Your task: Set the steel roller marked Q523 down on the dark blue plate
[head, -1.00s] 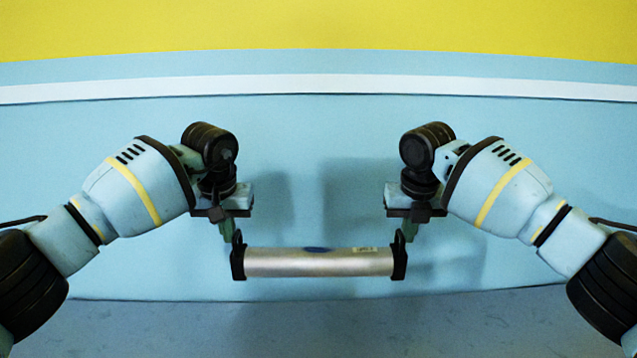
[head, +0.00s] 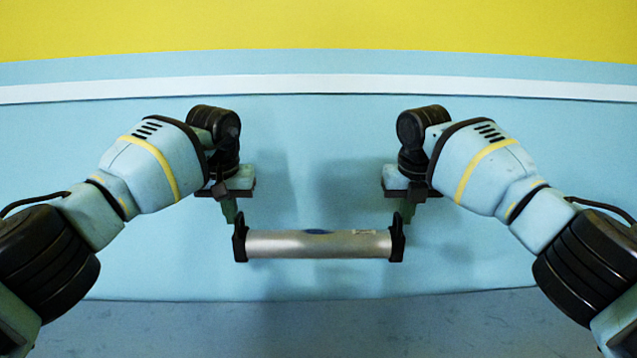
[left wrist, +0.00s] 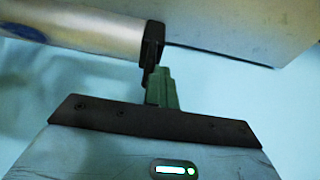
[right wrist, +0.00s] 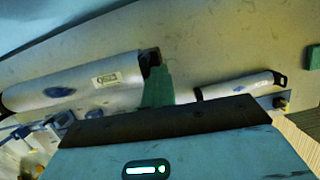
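A steel roller (head: 318,245) hangs level between my two grippers, with a black bracket at each end. It carries a dark blue oval mark and a small pale label. The label shows larger on the roller in the right wrist view (right wrist: 80,85), too small to read surely. My left gripper (head: 231,212) is shut on the left bracket's handle; this end also shows in the left wrist view (left wrist: 155,55). My right gripper (head: 402,212) is shut on the right bracket's handle.
In the right wrist view a second, similar roller (right wrist: 238,86) lies beyond the held one, near a blue strip (right wrist: 272,100). Blue and white items lie at the lower left, too blurred to name. In the head view, a pale blue surface is behind the roller, with grey floor below.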

